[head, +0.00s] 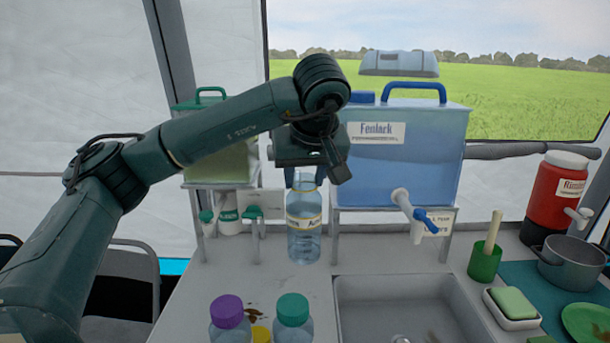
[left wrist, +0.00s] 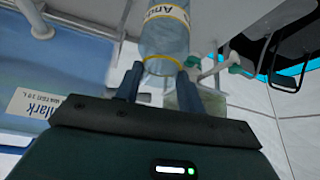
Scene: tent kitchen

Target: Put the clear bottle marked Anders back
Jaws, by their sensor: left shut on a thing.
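The clear bottle (head: 304,243) has a white and yellow label with the start of a name, "An". My left gripper (head: 306,178) comes down from above and is shut on the bottle's top. In the left wrist view the bottle (left wrist: 165,40) sits between the fingers (left wrist: 158,84), and "And" shows on its label. The gripper hides the bottle's top. I cannot tell whether its base touches the counter. My right gripper is out of view.
The blue tank (head: 420,165) marked Fenlark, with a tap, stands close right; a green-handled tank (head: 222,160) stands left. Bottles with purple (head: 228,312) and teal (head: 292,309) lids stand in front. The sink (head: 410,305) is front right. A green cup (head: 485,262) stands beyond it.

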